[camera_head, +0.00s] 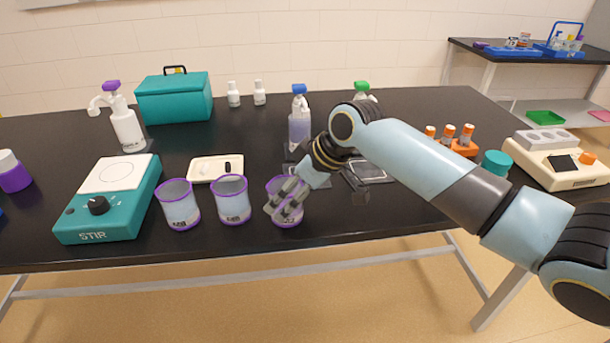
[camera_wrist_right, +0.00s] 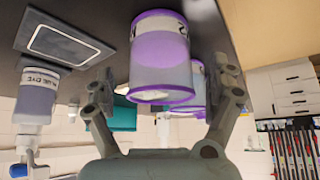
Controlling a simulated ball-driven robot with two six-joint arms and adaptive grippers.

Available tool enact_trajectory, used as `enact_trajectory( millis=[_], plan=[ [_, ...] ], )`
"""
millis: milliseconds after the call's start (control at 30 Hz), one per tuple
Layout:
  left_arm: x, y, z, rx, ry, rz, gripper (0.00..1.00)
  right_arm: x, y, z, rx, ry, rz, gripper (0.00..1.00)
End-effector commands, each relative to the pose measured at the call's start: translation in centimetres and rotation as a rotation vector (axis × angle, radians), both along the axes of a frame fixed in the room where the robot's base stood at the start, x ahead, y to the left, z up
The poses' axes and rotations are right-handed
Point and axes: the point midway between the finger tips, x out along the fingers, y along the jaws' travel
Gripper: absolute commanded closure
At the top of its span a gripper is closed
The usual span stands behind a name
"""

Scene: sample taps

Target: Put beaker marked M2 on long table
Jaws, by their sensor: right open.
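Three clear beakers with purple rims stand in a row near the front edge of the black table (camera_head: 385,215): a left one (camera_head: 180,206), a middle one (camera_head: 232,201) and a right one (camera_head: 284,221). My left gripper is not in view.
A second dark table (camera_head: 500,54) with blue racks stands back right.

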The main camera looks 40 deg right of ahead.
Motion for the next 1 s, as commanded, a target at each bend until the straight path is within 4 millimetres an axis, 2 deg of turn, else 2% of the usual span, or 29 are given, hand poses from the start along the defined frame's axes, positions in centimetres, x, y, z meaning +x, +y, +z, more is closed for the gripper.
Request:
enact_trajectory(
  millis=[200,400,600,1000],
  plan=[
    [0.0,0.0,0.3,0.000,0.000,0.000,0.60,-2.5,-1.3,4.4,-0.007,-0.002,0.004,0.10],
    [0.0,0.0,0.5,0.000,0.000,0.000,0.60,-4.2,-2.0,7.2,-0.004,-0.002,0.002,0.10],
    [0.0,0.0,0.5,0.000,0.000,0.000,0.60,-4.7,-2.1,8.1,0.000,0.000,0.001,0.10],
    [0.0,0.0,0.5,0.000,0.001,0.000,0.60,-4.7,-2.1,8.1,0.001,-0.001,0.001,0.10]
  ],
)
